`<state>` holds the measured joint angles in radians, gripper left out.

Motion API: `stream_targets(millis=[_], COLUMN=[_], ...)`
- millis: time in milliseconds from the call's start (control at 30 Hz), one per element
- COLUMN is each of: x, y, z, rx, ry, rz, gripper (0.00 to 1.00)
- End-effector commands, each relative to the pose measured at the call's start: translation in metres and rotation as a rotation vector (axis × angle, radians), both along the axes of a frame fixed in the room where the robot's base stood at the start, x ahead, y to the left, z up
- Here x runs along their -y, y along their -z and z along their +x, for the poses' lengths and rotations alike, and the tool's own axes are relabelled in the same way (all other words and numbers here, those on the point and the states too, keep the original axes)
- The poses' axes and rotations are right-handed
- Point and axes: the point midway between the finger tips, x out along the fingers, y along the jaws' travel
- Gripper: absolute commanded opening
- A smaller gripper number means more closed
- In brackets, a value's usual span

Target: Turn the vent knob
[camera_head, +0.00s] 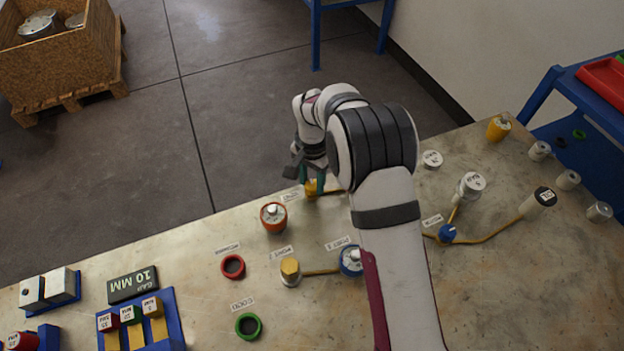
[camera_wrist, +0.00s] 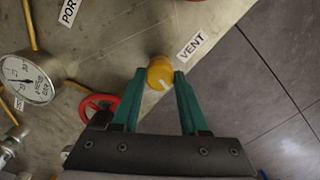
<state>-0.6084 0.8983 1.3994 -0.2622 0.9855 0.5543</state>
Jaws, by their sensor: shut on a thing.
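The vent knob (camera_wrist: 160,70) is a yellow round knob with a white line on its face, beside the VENT label (camera_wrist: 193,46) in the wrist view. In the head view the knob (camera_head: 311,189) is partly hidden by my gripper (camera_head: 307,177) near the bench's far edge. In the wrist view my gripper (camera_wrist: 160,76) has its two green fingers on opposite sides of the knob, shut on it. The white line points toward the lower right in that view.
A round pressure gauge (camera_wrist: 30,78) and a red handwheel (camera_wrist: 100,102) stand close by in the wrist view. Bare floor lies beyond the edge.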

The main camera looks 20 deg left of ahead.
Motion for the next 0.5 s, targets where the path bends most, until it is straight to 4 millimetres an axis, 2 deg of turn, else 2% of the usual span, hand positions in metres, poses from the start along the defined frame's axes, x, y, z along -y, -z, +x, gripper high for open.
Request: stream_targets(millis=[500], x=[0.0001], y=[-0.0006], z=[0.0003], rx=[0.001], ry=[0.486], rz=[0.001], gripper=[0.0])
